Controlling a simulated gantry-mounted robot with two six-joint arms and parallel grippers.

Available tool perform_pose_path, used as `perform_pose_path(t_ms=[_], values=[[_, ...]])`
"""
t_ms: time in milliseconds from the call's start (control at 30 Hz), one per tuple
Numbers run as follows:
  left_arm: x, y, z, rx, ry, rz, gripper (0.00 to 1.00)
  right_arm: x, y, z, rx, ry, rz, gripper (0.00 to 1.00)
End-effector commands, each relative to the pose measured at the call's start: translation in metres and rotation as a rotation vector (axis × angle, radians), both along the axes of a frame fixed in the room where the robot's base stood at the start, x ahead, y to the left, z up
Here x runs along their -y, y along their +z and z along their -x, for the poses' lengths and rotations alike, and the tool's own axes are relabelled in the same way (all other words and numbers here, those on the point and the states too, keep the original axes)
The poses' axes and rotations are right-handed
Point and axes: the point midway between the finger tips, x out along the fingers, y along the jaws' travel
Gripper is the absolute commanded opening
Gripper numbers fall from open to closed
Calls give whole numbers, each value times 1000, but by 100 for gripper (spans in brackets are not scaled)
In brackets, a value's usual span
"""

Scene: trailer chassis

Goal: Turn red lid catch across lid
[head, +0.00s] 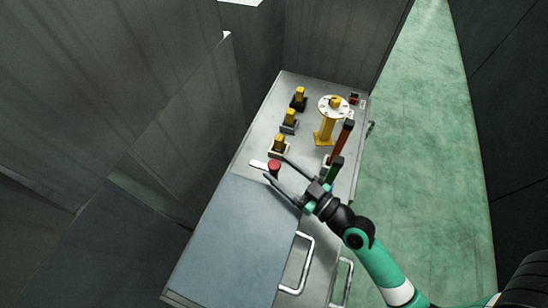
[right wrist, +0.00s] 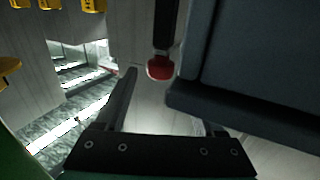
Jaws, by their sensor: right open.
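The red lid catch (head: 274,166) is a small round red knob beside the upper edge of the blue-grey lid (head: 230,235). In the right wrist view the red knob (right wrist: 159,67) sits at the end of a dark bar, next to the dark lid (right wrist: 262,55). My right gripper (head: 275,169) is open, with its two fingers reaching either side of the red knob in the head view. In the right wrist view its left finger is clear of the knob; its right finger is mostly hidden by the lid's edge. I cannot tell whether either touches. My left gripper is out of view.
Several yellow-topped blocks (head: 289,119) stand along the panel's left. A yellow post with a round flange (head: 333,106) stands at upper right. Red (head: 342,138) and green (head: 335,168) levers stand near my right gripper. Metal handles (head: 302,264) lie below. Green floor (head: 430,150) is clear at right.

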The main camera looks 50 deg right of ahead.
Motion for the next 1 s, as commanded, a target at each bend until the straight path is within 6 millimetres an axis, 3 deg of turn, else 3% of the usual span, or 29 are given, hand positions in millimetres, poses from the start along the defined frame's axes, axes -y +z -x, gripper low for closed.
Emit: perform_pose_path(t_ms=[200, 467, 867, 1000], values=[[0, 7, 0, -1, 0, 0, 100, 1, 0, -26, 0, 0, 0, 71], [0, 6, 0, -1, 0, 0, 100, 1, -1, -28, 0, -1, 0, 71], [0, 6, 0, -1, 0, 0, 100, 1, -1, -27, 0, 0, 0, 0], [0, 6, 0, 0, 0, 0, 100, 1, -1, -27, 0, 0, 0, 0]])
